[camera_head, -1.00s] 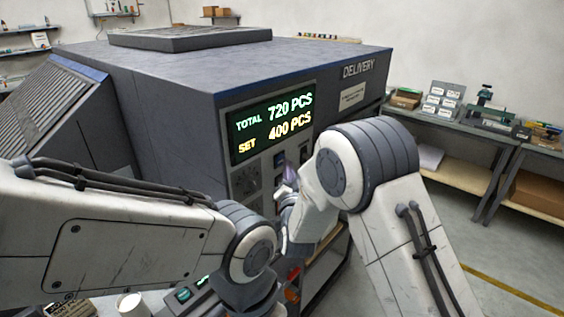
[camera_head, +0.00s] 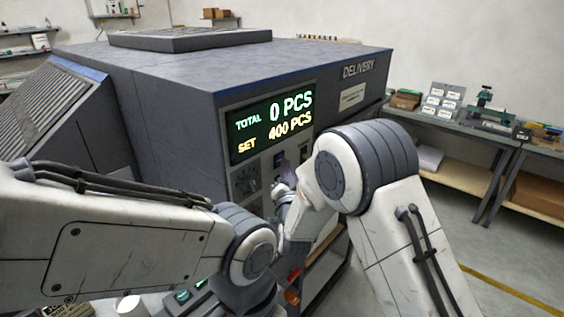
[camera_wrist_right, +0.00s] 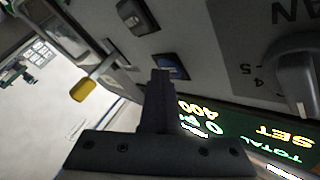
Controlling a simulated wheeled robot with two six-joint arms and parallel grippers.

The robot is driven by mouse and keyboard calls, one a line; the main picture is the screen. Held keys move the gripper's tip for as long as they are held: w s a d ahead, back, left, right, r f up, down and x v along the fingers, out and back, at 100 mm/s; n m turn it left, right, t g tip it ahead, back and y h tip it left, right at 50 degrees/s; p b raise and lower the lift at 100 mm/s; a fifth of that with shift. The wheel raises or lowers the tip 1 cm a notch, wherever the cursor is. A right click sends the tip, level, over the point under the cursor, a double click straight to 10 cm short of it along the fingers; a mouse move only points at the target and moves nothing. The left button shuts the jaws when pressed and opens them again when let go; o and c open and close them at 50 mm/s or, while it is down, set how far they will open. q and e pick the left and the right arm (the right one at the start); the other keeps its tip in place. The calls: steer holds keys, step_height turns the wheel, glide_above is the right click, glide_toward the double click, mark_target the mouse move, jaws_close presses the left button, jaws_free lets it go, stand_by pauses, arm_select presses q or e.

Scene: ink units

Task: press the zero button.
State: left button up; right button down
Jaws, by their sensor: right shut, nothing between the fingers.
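The grey machine's panel has a lit display (camera_head: 272,125) that reads TOTAL 0 PCS and SET 400 PCS. A blue square button (camera_head: 279,158) sits on the panel below the display; I take it as the zero button, though its label is not readable. In the right wrist view the blue button (camera_wrist_right: 172,66) is just beyond the fingertips. My right gripper (camera_head: 287,172) is shut and empty, close in front of the panel by this button. The right wrist view shows its closed fingers (camera_wrist_right: 160,76); I cannot tell whether they touch. My left gripper is out of sight.
A dark rocker switch (camera_wrist_right: 137,16) is beside the button, and a rotary knob (camera_wrist_right: 297,70) is on the same panel. A yellow part (camera_wrist_right: 83,91) projects nearby. Benches (camera_head: 480,128) stand at the right, with open floor before them.

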steer(key=shift+s, duration=0.1)
steer(key=shift+s+d+b, duration=0.45)
steer(key=shift+d+b, duration=0.05)
steer(key=shift+d, duration=0.2)
steer(key=shift+d, duration=0.1)
steer(key=s+d+b, duration=0.1)
steer(key=d, duration=0.1)
steer(key=s+d+b, duration=0.1)
steer(key=s, duration=0.1)
steer(key=shift+d, duration=0.4)
steer(key=shift+a, duration=0.1)
stand_by(0.4)
